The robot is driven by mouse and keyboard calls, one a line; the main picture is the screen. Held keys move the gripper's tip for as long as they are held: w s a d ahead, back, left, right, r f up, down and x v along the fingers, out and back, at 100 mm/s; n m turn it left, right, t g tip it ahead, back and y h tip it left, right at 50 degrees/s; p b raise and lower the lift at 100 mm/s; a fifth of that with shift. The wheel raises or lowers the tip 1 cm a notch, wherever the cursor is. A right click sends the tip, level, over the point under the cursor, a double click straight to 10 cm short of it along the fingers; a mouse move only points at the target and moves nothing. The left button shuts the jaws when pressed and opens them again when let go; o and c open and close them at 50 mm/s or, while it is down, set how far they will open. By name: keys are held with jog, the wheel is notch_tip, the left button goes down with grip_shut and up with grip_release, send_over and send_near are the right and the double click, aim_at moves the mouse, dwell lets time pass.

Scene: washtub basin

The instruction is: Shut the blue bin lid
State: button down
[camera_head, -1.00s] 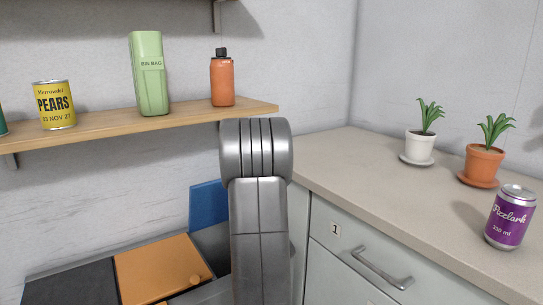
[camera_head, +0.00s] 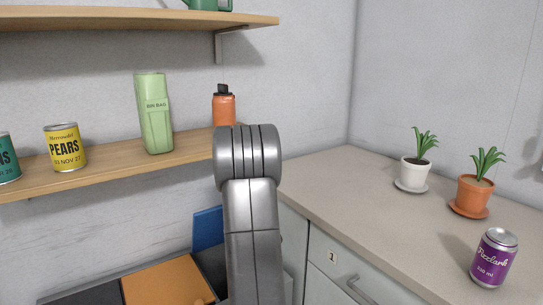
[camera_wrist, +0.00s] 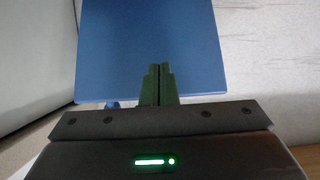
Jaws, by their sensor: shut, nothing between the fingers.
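The blue bin lid (camera_head: 207,228) stands raised, close to upright, behind the bin row in the head view, partly hidden by my arm. In the wrist view the blue lid (camera_wrist: 150,40) fills the upper middle, right beyond my fingertips. My gripper (camera_wrist: 159,70) is shut with nothing between its fingers, and the tips overlap the lid's face in the picture. I cannot tell whether they touch it. In the head view the gripper is hidden behind my arm.
An orange bin lid (camera_head: 165,283) lies flat left of the blue one, with a black lid (camera_head: 88,296) beside it. A wooden shelf (camera_head: 100,172) with cans and bottles hangs above. A counter (camera_head: 340,190) with drawers stands on the right.

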jog(key=w+a+r+g+h+p, duration=0.1)
jog(key=w+a+r+g+p, duration=0.1)
jog(key=p, duration=0.8)
notch_tip(320, 180, up, 2)
jog(key=shift+w+a+r, duration=0.1)
jog(key=shift+w+a, duration=0.35)
jog(key=shift+w, duration=0.7)
